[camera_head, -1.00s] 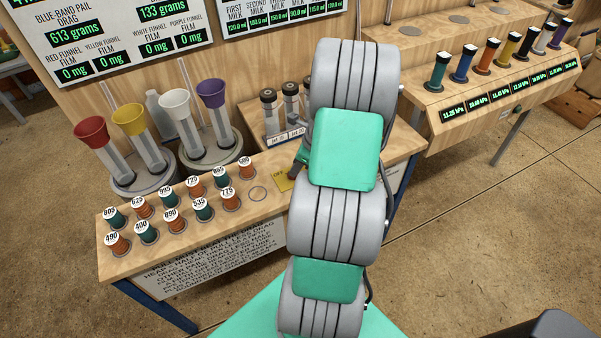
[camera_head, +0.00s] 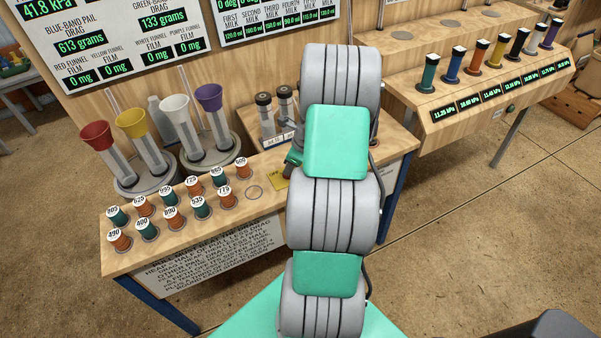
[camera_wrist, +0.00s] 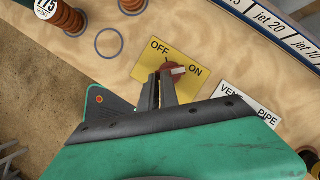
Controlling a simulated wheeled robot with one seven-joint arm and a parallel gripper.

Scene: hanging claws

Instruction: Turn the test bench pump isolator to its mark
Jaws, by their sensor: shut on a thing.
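The pump isolator is a small red-brown knob (camera_wrist: 176,69) on a yellow plate (camera_wrist: 144,70) marked OFF and ON. In the wrist view the knob's visible end lies close to the word ON; the rest is hidden by my fingers. My gripper (camera_wrist: 163,78) is shut on the knob, with its two dark fingers close together over the plate. In the head view only an edge of the yellow plate (camera_head: 275,181) shows, and my arm hides the knob and fingertips.
Numbered spools (camera_head: 202,205) stand left of the plate, near an empty ring (camera_head: 254,192). Colored funnels (camera_head: 133,122) and capped bottles (camera_head: 264,112) stand behind. A "vent pipe" label (camera_wrist: 250,107) lies right of the plate. A second bench (camera_head: 480,90) stands at right.

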